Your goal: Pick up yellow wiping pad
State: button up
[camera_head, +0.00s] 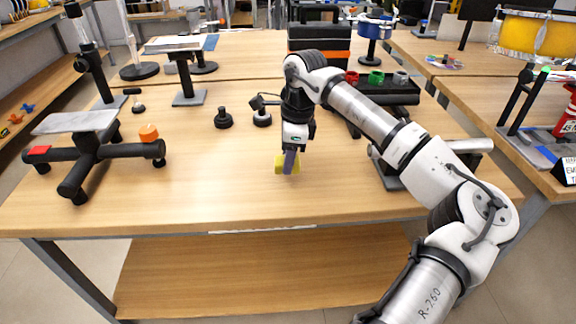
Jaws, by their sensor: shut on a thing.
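The yellow wiping pad (279,164) is a small yellow block near the front middle of the wooden table. My gripper (290,158) points down from above and is shut on the pad. A purple-grey piece (289,161) shows in front of the pad at the jaws; I cannot tell whether it is a finger or part of the pad. The pad's lower edge is close to the table top, and I cannot tell whether it touches. The fingertips are small and partly hidden.
A black stand with a grey plate (76,122) stands at the left. Two black knobs (223,119) stand behind the gripper to the left. The front left of the table (200,200) is clear.

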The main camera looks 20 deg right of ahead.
notch_tip(320, 180, up, 17)
jog(key=shift+f, duration=0.2)
jog(key=o, duration=0.5)
jog(key=shift+c, duration=0.2)
jog(key=c, duration=0.4)
